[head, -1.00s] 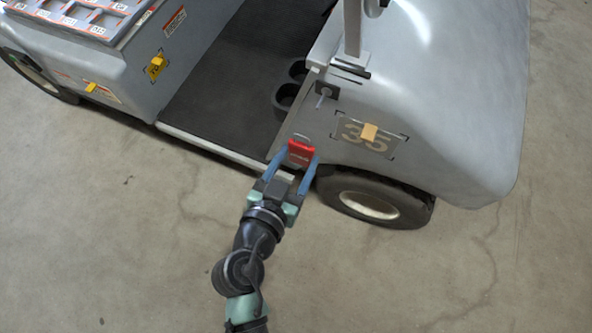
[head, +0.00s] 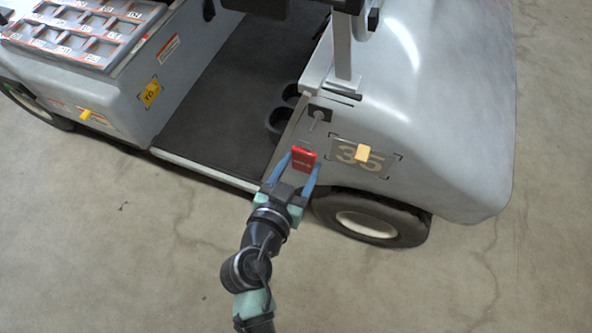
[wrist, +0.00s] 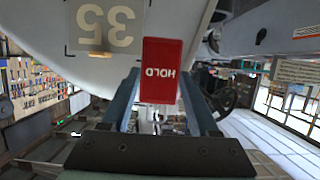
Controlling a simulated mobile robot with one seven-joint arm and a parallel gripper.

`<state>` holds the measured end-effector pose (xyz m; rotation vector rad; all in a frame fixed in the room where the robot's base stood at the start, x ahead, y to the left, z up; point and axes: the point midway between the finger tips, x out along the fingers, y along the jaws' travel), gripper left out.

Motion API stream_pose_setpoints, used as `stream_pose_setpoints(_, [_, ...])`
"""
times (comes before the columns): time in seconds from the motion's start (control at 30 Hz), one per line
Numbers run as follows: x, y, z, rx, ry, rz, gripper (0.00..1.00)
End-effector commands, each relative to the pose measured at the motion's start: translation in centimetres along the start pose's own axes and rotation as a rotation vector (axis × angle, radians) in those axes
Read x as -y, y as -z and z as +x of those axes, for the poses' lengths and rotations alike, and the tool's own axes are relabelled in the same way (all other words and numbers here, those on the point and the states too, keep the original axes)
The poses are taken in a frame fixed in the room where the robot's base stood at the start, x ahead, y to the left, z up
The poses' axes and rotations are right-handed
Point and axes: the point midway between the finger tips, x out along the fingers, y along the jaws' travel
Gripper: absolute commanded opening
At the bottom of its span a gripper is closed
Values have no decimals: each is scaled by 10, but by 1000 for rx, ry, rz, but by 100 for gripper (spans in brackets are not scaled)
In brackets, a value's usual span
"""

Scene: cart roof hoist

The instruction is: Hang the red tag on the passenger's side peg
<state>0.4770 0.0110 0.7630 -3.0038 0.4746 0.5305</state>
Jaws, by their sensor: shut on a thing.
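My gripper (head: 293,178) has blue fingers shut on a red tag (head: 303,159) in front of the grey cart's corner panel. In the wrist view the red tag (wrist: 161,70) shows the word HOLD upside down between the fingers. A small metal peg (head: 319,115) on a dark square plate sticks out of the panel just above and slightly right of the tag. The tag looks apart from the peg, but the depth gap is hard to judge. The tag's hanging loop is not clear now. I cannot confirm from the pictures which side of the cart this peg is on.
The cart's wheel (head: 370,218) is below. A grey post (head: 342,50) rises above the peg. The concrete floor (head: 130,230) around my arm is clear.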

Motion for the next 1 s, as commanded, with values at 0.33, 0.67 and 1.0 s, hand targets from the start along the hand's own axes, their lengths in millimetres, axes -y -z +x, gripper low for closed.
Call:
stream_pose_setpoints(0.33, [0, 6, 21, -1, -1, -1, 0])
stream_pose_setpoints(0.67, [0, 12, 39, 0, -1, 0, 0])
stream_pose_setpoints(1.0, [0, 11, 54, -1, -1, 1, 0])
